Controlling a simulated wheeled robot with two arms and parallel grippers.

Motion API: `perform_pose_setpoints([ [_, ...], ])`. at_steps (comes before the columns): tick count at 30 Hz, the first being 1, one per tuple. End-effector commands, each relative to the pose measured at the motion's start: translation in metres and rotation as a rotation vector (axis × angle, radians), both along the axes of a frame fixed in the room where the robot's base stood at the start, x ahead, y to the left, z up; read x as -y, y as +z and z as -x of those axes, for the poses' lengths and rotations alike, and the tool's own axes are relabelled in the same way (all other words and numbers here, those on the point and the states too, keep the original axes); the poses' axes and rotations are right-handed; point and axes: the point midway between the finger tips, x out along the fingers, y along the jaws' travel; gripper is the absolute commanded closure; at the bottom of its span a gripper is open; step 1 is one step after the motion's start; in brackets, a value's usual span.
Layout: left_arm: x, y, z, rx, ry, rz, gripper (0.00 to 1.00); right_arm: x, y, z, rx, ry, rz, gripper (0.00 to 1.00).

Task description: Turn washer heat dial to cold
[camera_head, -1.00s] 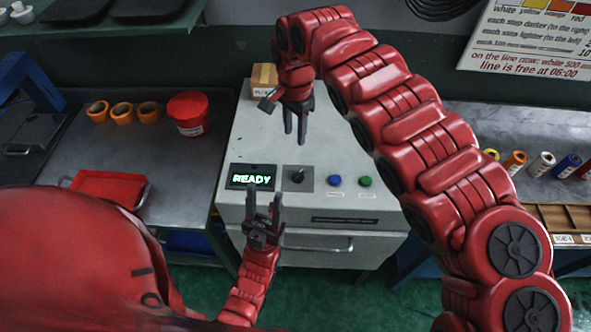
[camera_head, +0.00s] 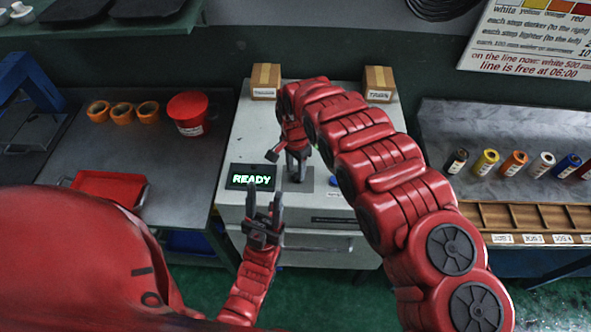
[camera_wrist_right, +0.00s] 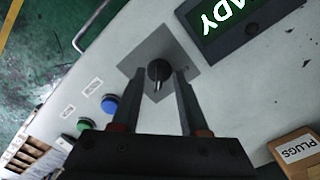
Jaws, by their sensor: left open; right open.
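The washer is a pale grey machine (camera_head: 240,145) with a lit READY display (camera_head: 251,177). Its black dial (camera_wrist_right: 158,71) sits on a grey square plate (camera_wrist_right: 140,60), seen in the right wrist view. My right gripper (camera_head: 297,176) is over the dial in the head view and hides most of it. In the wrist view my right gripper's (camera_wrist_right: 172,75) two fingers are open, with the dial between or just beyond their tips; contact cannot be told. My left gripper (camera_head: 264,205) is open and empty in front of the machine's front edge, below the display.
Blue (camera_wrist_right: 109,104) and green (camera_wrist_right: 85,124) buttons lie beside the dial. Cardboard boxes (camera_head: 265,82) stand at the machine's back. A bench with a red bucket (camera_head: 188,112) and orange rolls is left. Bottles (camera_head: 487,161) and a wooden tray (camera_head: 520,217) are right.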

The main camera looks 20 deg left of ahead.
Motion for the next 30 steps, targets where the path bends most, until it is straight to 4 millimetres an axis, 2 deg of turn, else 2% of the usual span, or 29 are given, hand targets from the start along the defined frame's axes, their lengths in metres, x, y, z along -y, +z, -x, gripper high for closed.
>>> perform_pose_setpoints([
  [7, 0.0, 0.007, 0.0, 0.0, 0.0, 0.0, 0.52, 0.001, -0.017, 0.001, -0.001, 0.0, 0.002, 0.56],
  [17, 0.0, 0.007, 0.0, 0.0, 0.0, 0.0, 0.52, 0.001, -0.019, 0.001, 0.0, -0.001, 0.001, 0.56],
  [24, 0.0, 0.007, 0.0, 0.0, 0.0, 0.0, 0.52, 0.001, -0.019, 0.0, 0.0, -0.001, 0.001, 0.99],
  [30, 0.0, 0.007, 0.0, 0.0, 0.0, 0.0, 0.52, 0.001, -0.019, 0.0, 0.0, -0.001, 0.001, 1.0],
])
